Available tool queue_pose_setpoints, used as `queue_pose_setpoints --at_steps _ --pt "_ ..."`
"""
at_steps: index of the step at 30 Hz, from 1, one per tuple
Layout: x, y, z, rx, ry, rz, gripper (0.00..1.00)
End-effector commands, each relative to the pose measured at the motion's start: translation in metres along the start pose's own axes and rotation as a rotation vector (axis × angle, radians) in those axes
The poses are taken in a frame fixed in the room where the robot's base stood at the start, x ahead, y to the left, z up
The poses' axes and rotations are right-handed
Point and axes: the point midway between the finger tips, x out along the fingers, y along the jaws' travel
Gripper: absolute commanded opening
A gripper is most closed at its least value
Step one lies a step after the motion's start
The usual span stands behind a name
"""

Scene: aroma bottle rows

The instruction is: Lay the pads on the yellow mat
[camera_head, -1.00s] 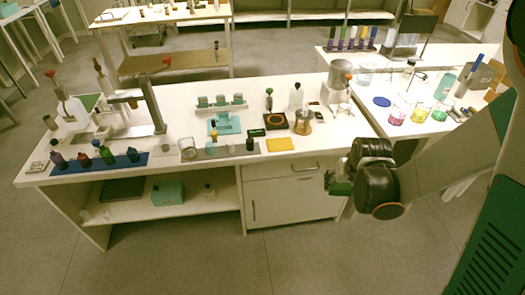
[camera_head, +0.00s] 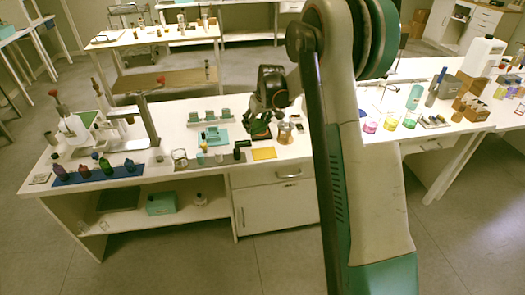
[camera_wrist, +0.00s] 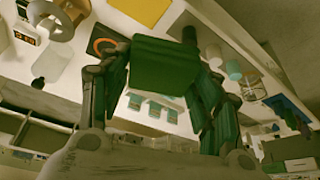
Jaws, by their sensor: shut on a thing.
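My gripper (camera_head: 260,128) is above the bench, near the back of the yellow mat (camera_head: 264,153), which lies flat and bare near the bench's front edge. In the wrist view my gripper (camera_wrist: 162,75) is shut on a dark green pad (camera_wrist: 165,65), held between its two fingers. The pad appears to be held above the bench. I cannot make out any other pad.
A dark plate with an orange ring (camera_wrist: 104,42) is near my gripper. A blue mat (camera_head: 125,171) with several bottles lies farther left.

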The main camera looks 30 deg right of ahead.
Motion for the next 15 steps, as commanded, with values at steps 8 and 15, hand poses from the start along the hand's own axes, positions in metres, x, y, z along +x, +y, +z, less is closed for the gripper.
queue_pose_setpoints --at_steps 8,15 --pt "-0.015 0.053 -0.033 -0.019 0.006 -0.007 0.28" --pt "0.028 0.056 -0.017 -0.021 0.007 -0.007 0.28"
